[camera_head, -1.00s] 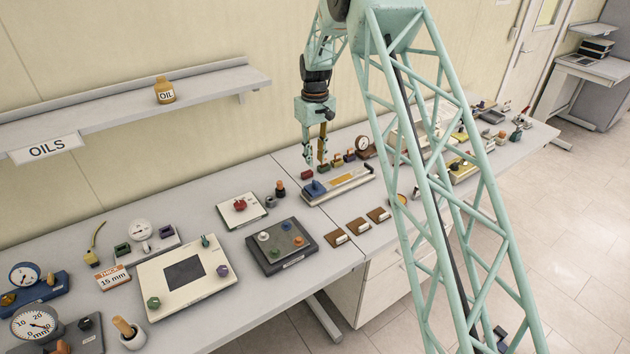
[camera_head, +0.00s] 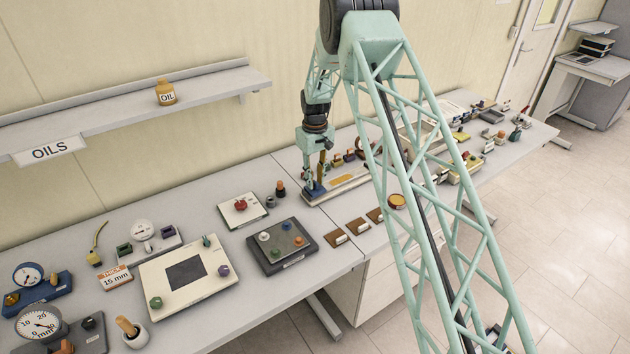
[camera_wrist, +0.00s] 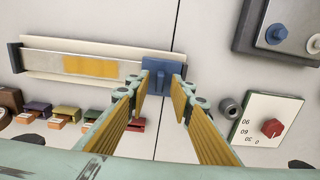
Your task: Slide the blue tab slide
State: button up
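The blue tab slide (camera_wrist: 162,76) sits at one end of a pale track (camera_wrist: 45,62) with a yellow patch. In the wrist view it is just beyond and between my fingertips. My gripper (camera_wrist: 164,92) is open, with its yellow-padded fingers on either side of the tab; I cannot tell whether they touch it. In the head view my gripper (camera_head: 317,188) is down at the left end of the track (camera_head: 345,181), and the blue tab (camera_head: 312,192) shows at the fingertips, partly hidden by them.
Several small coloured blocks (camera_wrist: 66,115) stand beside the track. A white panel with a red knob (camera_wrist: 271,128) and a dark panel with knobs (camera_wrist: 278,35) lie on the other side. In the head view, brown pads (camera_head: 357,225) lie in front of the track.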

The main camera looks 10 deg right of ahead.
jog(key=shift+f, duration=0.2)
grip_shut()
dwell(0.4)
